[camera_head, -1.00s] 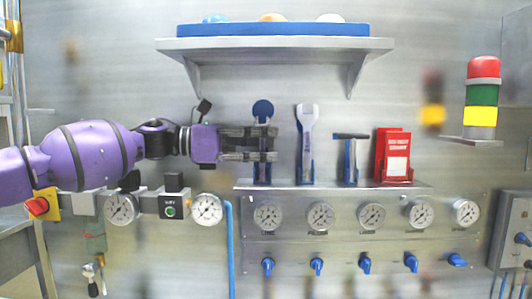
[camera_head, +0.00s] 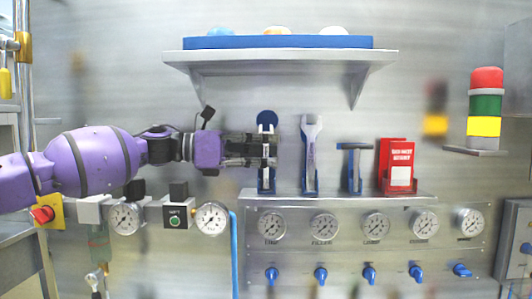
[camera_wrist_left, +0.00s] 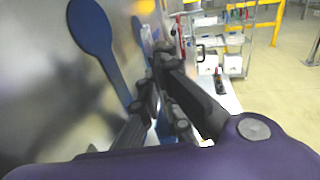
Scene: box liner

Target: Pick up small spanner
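My left gripper (camera_head: 264,149) is at the leftmost blue holder (camera_head: 266,118), its fingers lying across the front of it. This holder has a round blue top and a narrow stem, which shows beside the fingers in the wrist view (camera_wrist_left: 90,28). The small spanner is not clearly visible; the fingers cover the middle of this holder. The fingers sit close together, but whether they grip anything cannot be told. A larger grey spanner (camera_head: 310,150) stands upright in the holder to the right, apart from the gripper. My right gripper is not in view.
A hammer-shaped tool (camera_head: 352,165) and red booklets (camera_head: 396,163) stand further right on the ledge. A shelf (camera_head: 280,58) with a blue tray (camera_head: 278,42) is above. Gauges (camera_head: 324,227) and blue valves line the panel below. A signal tower (camera_head: 485,108) stands at the right.

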